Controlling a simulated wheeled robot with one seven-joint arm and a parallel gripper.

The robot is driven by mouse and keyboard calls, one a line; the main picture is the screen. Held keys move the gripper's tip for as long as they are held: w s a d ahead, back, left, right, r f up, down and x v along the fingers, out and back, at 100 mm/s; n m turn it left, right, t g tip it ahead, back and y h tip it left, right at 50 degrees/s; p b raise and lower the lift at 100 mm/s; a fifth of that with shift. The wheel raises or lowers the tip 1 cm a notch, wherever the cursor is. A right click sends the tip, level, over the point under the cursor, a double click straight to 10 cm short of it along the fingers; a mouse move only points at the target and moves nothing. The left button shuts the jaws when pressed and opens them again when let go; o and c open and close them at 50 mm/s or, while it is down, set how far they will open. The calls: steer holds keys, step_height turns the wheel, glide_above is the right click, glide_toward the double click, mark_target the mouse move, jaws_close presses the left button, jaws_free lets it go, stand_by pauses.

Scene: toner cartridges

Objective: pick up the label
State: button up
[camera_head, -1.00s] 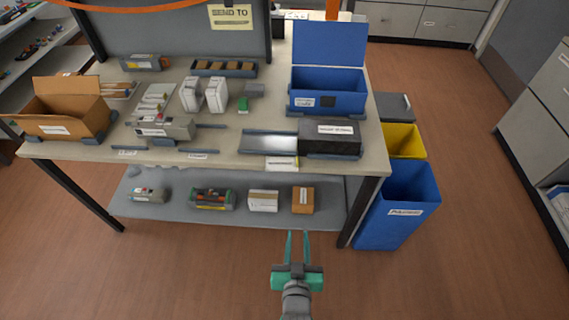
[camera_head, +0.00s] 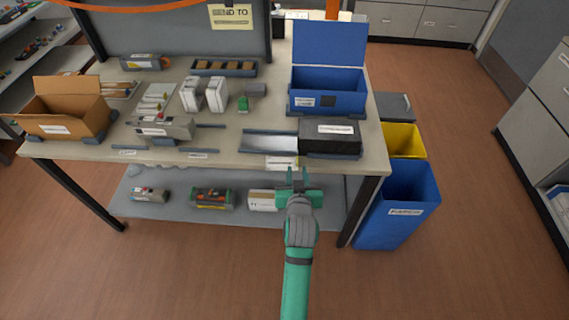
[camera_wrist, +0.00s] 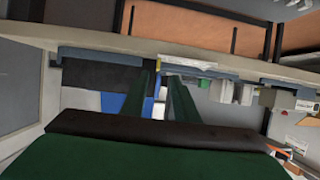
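Several white labels show, and I cannot tell which one the task means. One white label (camera_head: 282,162) is on the table's front edge, below the grey metal tray (camera_head: 268,143). Another lies on top of the black box (camera_head: 330,142). My gripper (camera_head: 301,176) is open and empty, its two fingers pointing at the table edge, just right of and below the edge label. In the wrist view my gripper's fingers (camera_wrist: 165,80) stand apart, with a white patch visible beyond the gap. A white label (camera_wrist: 190,63) shows on the edge just right of them.
A blue lidded box (camera_head: 327,95) stands behind the black box. An open cardboard box (camera_head: 60,113) is at the left. A lower shelf (camera_head: 165,203) holds several items under the tabletop. Blue (camera_head: 395,215) and yellow bins (camera_head: 404,142) stand at the right.

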mark_target(297, 167)
steer(key=shift+x, duration=3.4)
steer(key=shift+d+r, duration=0.15)
steer(key=shift+d, duration=0.05)
steer(key=shift+c, duration=0.3)
jaws_close()
